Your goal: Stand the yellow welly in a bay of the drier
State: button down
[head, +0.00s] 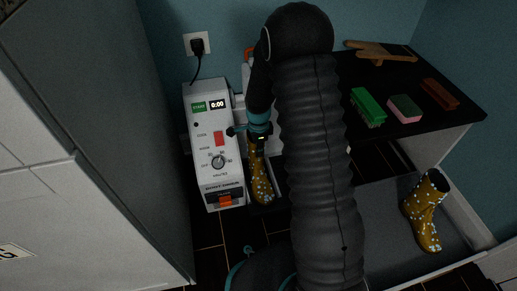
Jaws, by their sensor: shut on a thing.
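The boot drier's white control box (213,140) stands at the left by the wall, with a 0:00 display, a red switch, a dial and an orange part low on its front. My gripper (258,143) is just right of it, shut on the upper part of a yellow welly with pale spots (261,185). The welly is roughly upright, toe toward the camera, in or just above a dark bay beside the box. I cannot tell whether its sole rests there. A second matching welly (425,210) stands in the grey tray at the right. My arm hides the rest of the drier.
The grey tray (376,212) lies on the dark tiled floor at the right. A black-topped bench (388,118) holds a green brush (368,106), a sponge (405,108), a brown brush (440,93) and a wooden item (378,50). A tall grey cabinet (118,110) closes off the left.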

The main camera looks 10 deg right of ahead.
jog(key=shift+f, duration=0.3)
dwell(0.5)
dwell(0.3)
jog(key=c, duration=0.6)
grip_release()
jog(key=shift+r, duration=0.15)
jog(key=shift+r+p, duration=2.35)
jog(key=shift+r, duration=1.5)
notch_tip(320, 180, up, 8)
jog(key=p, duration=0.5)
